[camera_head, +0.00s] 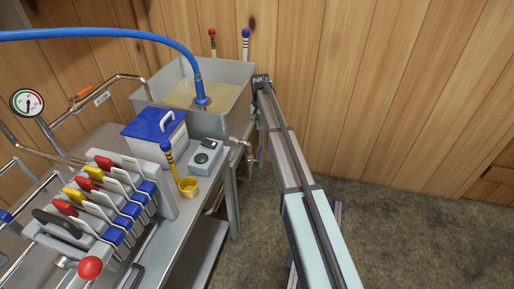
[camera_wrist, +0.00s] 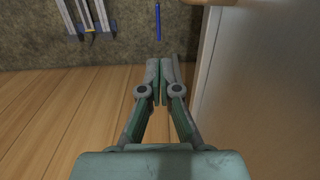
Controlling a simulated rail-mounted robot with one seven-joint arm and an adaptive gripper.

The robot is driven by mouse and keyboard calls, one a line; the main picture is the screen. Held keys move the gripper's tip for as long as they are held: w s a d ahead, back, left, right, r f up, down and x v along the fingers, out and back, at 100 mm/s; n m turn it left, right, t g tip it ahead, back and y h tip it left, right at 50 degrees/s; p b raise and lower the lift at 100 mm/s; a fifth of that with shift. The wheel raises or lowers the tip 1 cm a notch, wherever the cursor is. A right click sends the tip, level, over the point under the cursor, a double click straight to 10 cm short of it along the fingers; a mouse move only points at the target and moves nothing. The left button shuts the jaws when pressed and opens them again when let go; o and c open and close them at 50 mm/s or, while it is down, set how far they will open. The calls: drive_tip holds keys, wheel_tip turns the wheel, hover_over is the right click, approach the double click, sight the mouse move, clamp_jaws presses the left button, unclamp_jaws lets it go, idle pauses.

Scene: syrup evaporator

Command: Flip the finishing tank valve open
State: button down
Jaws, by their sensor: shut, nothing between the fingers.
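The steel tank (camera_head: 232,72) holds pale amber liquid and stands by the wooden wall in the head view. A metal outlet pipe with a valve (camera_head: 247,150) comes off its front lower right; the handle's position is too small to tell. My arm reaches to the tank's right side and hides part of this area. My gripper (camera_wrist: 160,72) is shut and empty in the wrist view, beside a smooth metal wall (camera_wrist: 235,85) on the right. A thin blue bar (camera_wrist: 158,22) shows just beyond the fingertips; I cannot tell whether it touches them or is the valve handle.
A blue hose (camera_head: 150,38) arches into the tank. A blue-lidded box (camera_head: 155,125), a small scale (camera_head: 205,155) and a yellow cup (camera_head: 188,187) stand on the steel bench, near a rack of coloured handles (camera_head: 105,195). Carpeted floor (camera_head: 400,225) is free at right.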

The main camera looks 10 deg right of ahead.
sight(260, 151)
idle(0.3)
wheel_tip(260, 151, down, 14)
drive_tip(key=shift+r+p, duration=0.1)
drive_tip(key=shift+p, duration=0.4)
